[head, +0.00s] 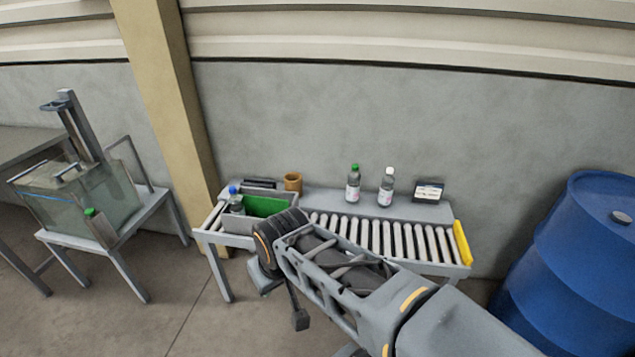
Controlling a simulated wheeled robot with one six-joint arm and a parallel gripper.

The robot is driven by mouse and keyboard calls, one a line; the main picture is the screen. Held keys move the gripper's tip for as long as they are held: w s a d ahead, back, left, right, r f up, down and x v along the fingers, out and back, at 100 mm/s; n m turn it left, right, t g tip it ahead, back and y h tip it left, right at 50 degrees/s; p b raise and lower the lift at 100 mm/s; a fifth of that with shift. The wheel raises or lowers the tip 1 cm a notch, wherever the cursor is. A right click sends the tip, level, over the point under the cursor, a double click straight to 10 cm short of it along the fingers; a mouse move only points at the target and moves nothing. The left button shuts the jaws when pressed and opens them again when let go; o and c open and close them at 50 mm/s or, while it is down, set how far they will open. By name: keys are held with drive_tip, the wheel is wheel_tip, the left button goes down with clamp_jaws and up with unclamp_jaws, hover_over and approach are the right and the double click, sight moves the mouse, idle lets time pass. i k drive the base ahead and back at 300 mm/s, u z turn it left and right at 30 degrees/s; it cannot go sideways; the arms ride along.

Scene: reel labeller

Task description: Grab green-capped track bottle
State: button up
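A clear bottle with a green cap and a pale label (353,189) stands upright at the back of the roller track (385,238), near the wall. It seems to be on the flat strip behind the rollers. A similar bottle with a white cap (386,191) stands just to its right. My arm reaches in from the lower right, in front of the track. My gripper (283,302) is at the arm's far end, low and left of the bottles, well apart from them. It is partly hidden by my wrist, so its opening is unclear.
A grey bin (262,226) with a green panel and a blue-capped bottle (236,201) is left of the track. A brown cup (293,182) and small dark box (429,191) stand behind. A water tank (75,205) with another green cap is far left; a blue barrel (570,255) is right.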

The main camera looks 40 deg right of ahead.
sight(353, 185)
drive_tip(key=z, duration=0.05)
drive_tip(key=i, duration=0.85)
drive_tip(key=z, duration=0.9)
drive_tip(key=i, duration=0.5)
drive_tip(key=z, duration=0.6)
